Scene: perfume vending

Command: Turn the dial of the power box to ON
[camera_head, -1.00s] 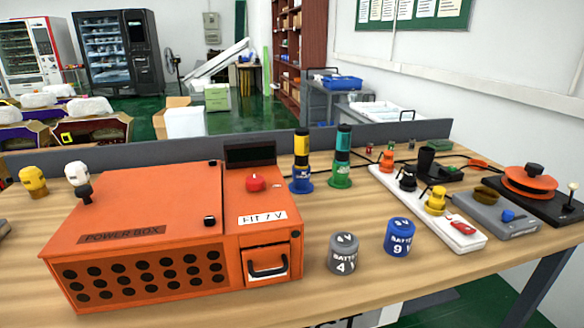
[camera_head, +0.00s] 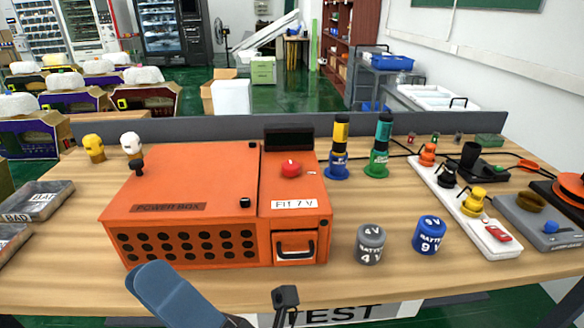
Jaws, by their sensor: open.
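The orange power box (camera_head: 180,185) stands on the wooden table, left of centre. A red round knob, which looks like its dial (camera_head: 291,169), sits on top of the narrower right section. Its pointing direction and any ON mark are too small to read. A "FIT 7 V" label (camera_head: 295,204) lies in front of the knob and a dark display (camera_head: 288,138) stands behind it. A dark part, likely of my gripper (camera_head: 285,297), shows at the bottom edge, below and apart from the box. Most of it is cut off, and I see nothing held.
A grey 4 V battery (camera_head: 370,244) and a blue 9 V battery (camera_head: 429,235) stand right of the box. Two tall coloured cylinders (camera_head: 339,150) (camera_head: 381,150) stand behind them. A white strip with plugs (camera_head: 465,210) is further right. The table's front strip is mostly clear.

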